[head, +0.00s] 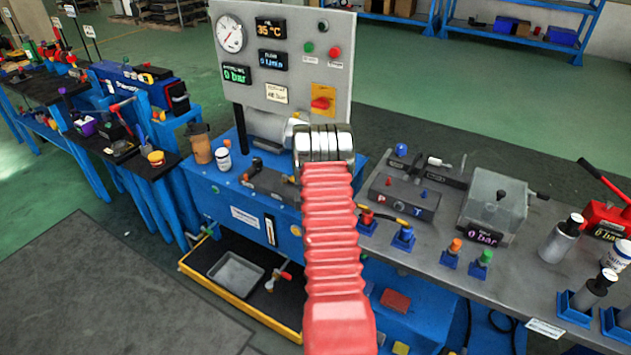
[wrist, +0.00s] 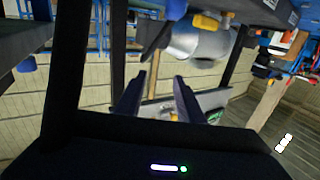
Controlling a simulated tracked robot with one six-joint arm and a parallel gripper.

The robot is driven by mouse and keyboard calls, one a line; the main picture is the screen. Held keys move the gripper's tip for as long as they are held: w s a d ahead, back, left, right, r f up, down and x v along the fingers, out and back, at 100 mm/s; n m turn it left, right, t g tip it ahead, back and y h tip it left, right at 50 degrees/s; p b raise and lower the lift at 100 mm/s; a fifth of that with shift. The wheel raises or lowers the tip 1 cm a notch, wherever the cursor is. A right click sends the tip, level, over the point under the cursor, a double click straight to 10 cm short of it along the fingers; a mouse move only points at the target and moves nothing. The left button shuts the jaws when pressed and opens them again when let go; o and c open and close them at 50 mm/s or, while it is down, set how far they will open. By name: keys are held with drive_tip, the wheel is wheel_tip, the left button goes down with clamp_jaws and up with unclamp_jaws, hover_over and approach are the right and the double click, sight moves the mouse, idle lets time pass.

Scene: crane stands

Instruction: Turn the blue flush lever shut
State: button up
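I cannot make out the blue flush lever with certainty in either view. In the head view my red-sleeved arm reaches over the blue power unit (head: 235,195), and its metal wrist hides what lies behind it. My gripper is hidden in the head view. In the wrist view my gripper (wrist: 158,80) shows two dark fingers spread apart with nothing held between them. A grey motor-like cylinder (wrist: 200,45) lies beyond the fingertips. A dark block with small fittings (head: 270,180) sits on the power unit, left of my arm.
The gauge panel (head: 285,60) stands upright just behind my wrist. To the right, a grey bench (head: 440,240) carries a manifold (head: 405,196), a clear box (head: 493,205) and bottles. A yellow-edged drip tray (head: 215,285) lies low in front. Open floor (head: 75,290) is at the left.

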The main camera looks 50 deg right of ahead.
drive_tip(key=shift+c, duration=0.3)
